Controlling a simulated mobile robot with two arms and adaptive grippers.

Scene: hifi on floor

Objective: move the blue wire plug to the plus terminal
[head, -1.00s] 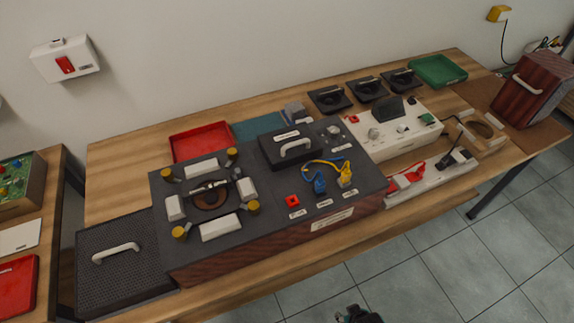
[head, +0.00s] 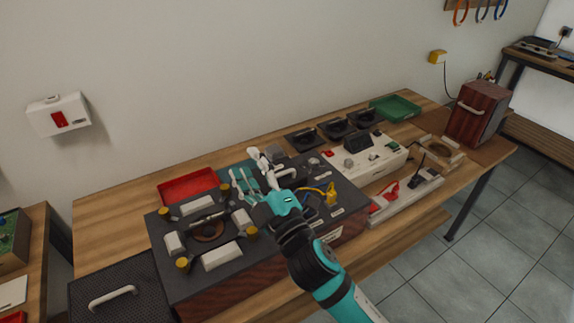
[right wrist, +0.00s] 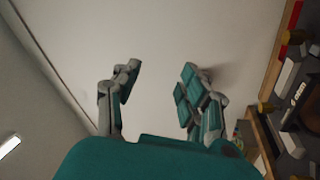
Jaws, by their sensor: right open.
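The dark-topped hi-fi unit (head: 258,252) lies on the wooden bench in the head view. The yellow plug (head: 331,193) stands on its right part, with a yellow wire arching left from it. The blue plug is mostly hidden behind my right arm; I cannot make out its seating. The red terminal seen there earlier is also hidden by the arm. My right gripper (head: 250,172) reaches over the unit, open and empty, its fingers pointing up and left towards the back. The right wrist view shows the spread fingers (right wrist: 160,98) facing the bare wall. My left gripper is not in view.
A red tray (head: 188,186) lies behind the unit at the left. A white device (head: 368,158) and a white strip with red parts stand to its right. A green tray (head: 395,107) and a wooden speaker box (head: 478,113) are at the far right.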

